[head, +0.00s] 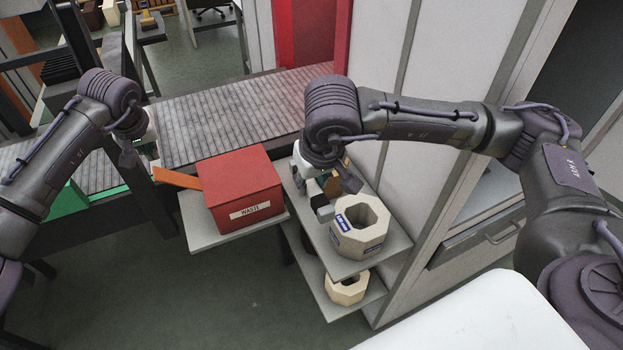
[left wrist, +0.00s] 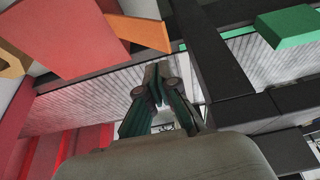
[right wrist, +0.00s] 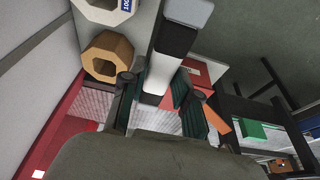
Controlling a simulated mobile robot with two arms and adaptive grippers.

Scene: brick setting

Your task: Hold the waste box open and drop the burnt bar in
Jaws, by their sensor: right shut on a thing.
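The red waste box (head: 240,190), with a white label on its front, stands closed on a grey shelf. An orange handle (head: 176,178) sticks out from its left side; it also shows in the left wrist view (left wrist: 136,26). My left gripper (head: 129,156) is left of the handle, apart from it, with its fingertips together and empty in the left wrist view. My right gripper (right wrist: 154,86) is shut on a white bar with dark bands and a grey end (right wrist: 173,42), seemingly the burnt bar. It is held right of the box, beside the upper shelf; my wrist partly hides it in the head view.
A cream octagonal ring (head: 360,245) with blue labels stands on the upper shelf (head: 388,252), another (head: 347,293) on the lower one. A tan octagonal ring (right wrist: 107,57) is near my right gripper. A roller conveyor (head: 230,110) runs behind the box. A cabinet stands at right.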

